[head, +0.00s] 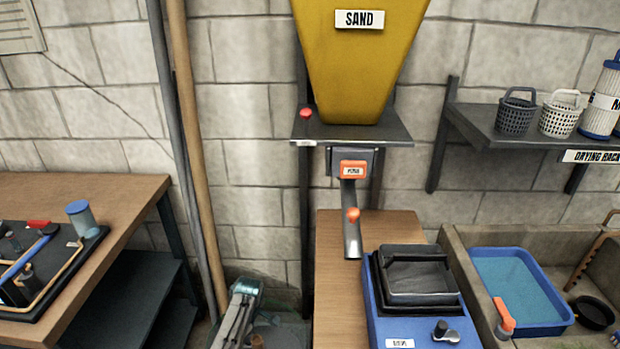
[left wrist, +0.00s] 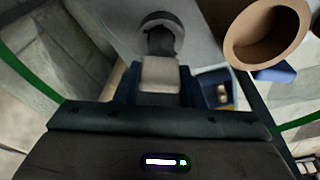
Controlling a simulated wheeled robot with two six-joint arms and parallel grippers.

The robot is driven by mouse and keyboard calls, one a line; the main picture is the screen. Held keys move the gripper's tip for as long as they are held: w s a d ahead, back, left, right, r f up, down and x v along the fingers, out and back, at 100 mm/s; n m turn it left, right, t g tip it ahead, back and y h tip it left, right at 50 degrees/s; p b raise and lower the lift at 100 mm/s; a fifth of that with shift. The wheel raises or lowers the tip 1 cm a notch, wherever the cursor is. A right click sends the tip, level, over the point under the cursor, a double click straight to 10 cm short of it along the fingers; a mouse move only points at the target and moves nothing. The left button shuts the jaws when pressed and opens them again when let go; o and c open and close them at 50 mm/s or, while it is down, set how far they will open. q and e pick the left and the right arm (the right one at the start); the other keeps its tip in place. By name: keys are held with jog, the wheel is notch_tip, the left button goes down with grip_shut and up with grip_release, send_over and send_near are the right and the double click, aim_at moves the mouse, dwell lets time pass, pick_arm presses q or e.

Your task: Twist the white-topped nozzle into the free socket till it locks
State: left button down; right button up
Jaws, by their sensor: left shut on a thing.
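In the left wrist view my left gripper (left wrist: 160,88) is shut on a small piece with a pale, off-white top (left wrist: 160,72), which I take to be the white-topped nozzle. The dark fingers stand on either side of it. A grey rounded part with a dark opening (left wrist: 160,35) is just beyond the pale top; I cannot tell whether they touch. The nozzle's lower part is hidden. I cannot make out the free socket in either view. My right gripper is not in view.
A brown open-ended cup or tube (left wrist: 268,35) is close by at the upper right of the wrist view. In the head view are a yellow sand hopper (head: 362,60), a blue case (head: 378,320), a blue basin (head: 520,290), and a wooden bench (head: 120,195) at left.

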pick_arm(q)
jog(key=shift+n, duration=0.3)
jog(key=c, duration=0.9)
grip_release()
jog(key=shift+o, duration=0.2)
